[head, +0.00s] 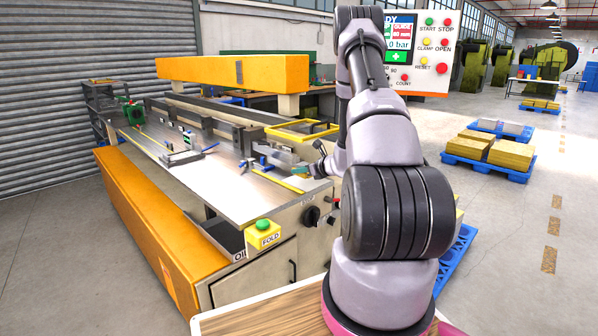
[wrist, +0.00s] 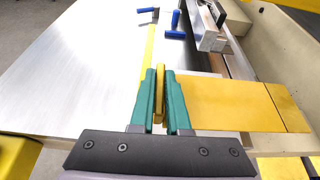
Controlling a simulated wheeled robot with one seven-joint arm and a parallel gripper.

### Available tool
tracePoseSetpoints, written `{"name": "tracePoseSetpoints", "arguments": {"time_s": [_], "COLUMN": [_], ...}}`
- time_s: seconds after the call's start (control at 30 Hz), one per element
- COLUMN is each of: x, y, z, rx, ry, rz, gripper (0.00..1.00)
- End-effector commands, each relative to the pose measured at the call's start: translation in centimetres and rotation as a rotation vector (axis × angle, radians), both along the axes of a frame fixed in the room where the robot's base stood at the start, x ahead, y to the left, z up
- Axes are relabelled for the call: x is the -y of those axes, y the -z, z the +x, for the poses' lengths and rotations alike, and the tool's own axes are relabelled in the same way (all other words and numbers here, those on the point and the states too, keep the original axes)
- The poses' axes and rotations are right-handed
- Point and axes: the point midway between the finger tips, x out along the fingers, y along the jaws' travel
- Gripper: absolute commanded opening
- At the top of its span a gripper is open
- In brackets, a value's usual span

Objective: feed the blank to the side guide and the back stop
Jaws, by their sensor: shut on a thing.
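My gripper (wrist: 160,74) has green fingers shut on a narrow yellow piece (wrist: 160,98), which stands upright between them in the wrist view. I cannot tell whether this piece is the blank or part of it. In the head view my gripper (head: 304,170) is at the near right end of the machine's bench (head: 235,195), partly hidden by my arm. A metal block (wrist: 210,32), which may be a guide or stop, lies ahead and to the right of the fingers. Blue handles (wrist: 175,22) stand near it. I cannot tell the side guide and back stop apart.
A yellow line (wrist: 150,45) runs along the pale bench top. A flat yellow plate (wrist: 230,104) lies right of the fingers. An orange beam (head: 235,72) spans the machine's back. A FOLD button box (head: 264,234) sits at the front corner. The bench left of the fingers is clear.

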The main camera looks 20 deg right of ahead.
Motion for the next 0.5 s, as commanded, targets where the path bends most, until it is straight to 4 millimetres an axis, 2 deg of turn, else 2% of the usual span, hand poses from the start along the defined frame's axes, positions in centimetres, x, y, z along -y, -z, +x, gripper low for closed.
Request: {"name": "tracePoseSetpoints", "arguments": {"time_s": [0.17, 0.5], "x": [-0.1, 0.0], "y": [0.9, 4.1], "z": [0.0, 0.0], "rx": [-0.001, -0.002], "ry": [-0.001, -0.001], "rz": [0.001, 0.001], "gripper": [0.0, 0.0]}}
